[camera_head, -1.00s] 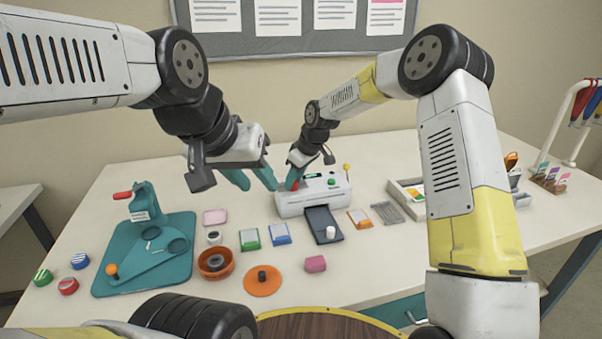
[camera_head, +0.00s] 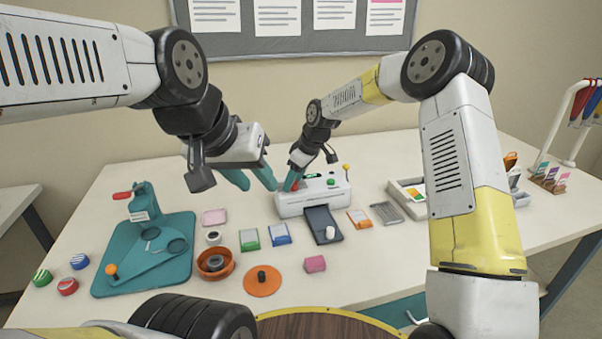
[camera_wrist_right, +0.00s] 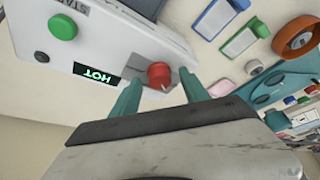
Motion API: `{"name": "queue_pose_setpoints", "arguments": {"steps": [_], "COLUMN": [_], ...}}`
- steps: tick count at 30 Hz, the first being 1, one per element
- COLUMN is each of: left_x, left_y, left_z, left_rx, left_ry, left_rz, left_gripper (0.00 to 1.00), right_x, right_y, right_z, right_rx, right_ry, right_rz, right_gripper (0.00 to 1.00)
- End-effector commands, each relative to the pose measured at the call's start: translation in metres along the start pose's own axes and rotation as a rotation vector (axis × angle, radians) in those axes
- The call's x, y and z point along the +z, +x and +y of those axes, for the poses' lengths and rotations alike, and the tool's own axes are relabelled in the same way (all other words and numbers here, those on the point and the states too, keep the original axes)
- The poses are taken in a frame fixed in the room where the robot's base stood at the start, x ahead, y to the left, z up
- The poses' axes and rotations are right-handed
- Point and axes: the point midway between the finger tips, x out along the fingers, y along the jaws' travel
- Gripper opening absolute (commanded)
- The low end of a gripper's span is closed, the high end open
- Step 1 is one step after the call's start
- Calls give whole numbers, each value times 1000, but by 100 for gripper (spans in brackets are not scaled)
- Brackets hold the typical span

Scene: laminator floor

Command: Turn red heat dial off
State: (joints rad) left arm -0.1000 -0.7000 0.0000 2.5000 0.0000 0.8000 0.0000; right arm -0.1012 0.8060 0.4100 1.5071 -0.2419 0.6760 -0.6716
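The white laminator (camera_head: 318,200) stands on the table near the back. Its red heat dial (camera_wrist_right: 159,75) shows in the right wrist view beside a lit "HOT" display (camera_wrist_right: 96,74); in the head view the dial (camera_head: 294,186) is mostly covered by my right gripper. My right gripper (camera_wrist_right: 160,92) has its teal fingers apart, one on each side of the dial, with a gap visible around it. I cannot tell whether either finger touches it. My left gripper (camera_head: 257,180) is open and empty in the air, left of the laminator.
A green button (camera_head: 331,182) and a yellow-tipped lever (camera_head: 346,169) are on the laminator. A dark tray (camera_head: 323,223) with a white cylinder lies in front. A teal punch (camera_head: 145,250) stands at left. Cards, an orange roll (camera_head: 214,262) and an orange disc (camera_head: 262,281) lie in front.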

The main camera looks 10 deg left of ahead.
Motion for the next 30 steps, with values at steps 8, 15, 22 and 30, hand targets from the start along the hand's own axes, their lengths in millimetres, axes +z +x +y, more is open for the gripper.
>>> {"name": "queue_pose_setpoints", "arguments": {"steps": [8, 15, 22, 30], "left_x": [0, 0, 0, 0], "left_y": [0, 0, 0, 0], "left_z": [0, 0, 0, 0], "left_rx": [0, 0, 0, 0], "left_ry": [0, 0, 0, 0], "left_rz": [0, 0, 0, 0], "left_gripper": [36, 36, 36, 36], "right_x": [-1, -1, 0, 0], "right_y": [-8, -48, -75, -78], "right_z": [1, 1, 1, 0], "right_rx": [3, 3, 1, 0], "right_ry": [1, 1, 0, 0], "right_rz": [3, 2, 1, 0], "right_gripper": [53, 53, 53, 53]}}
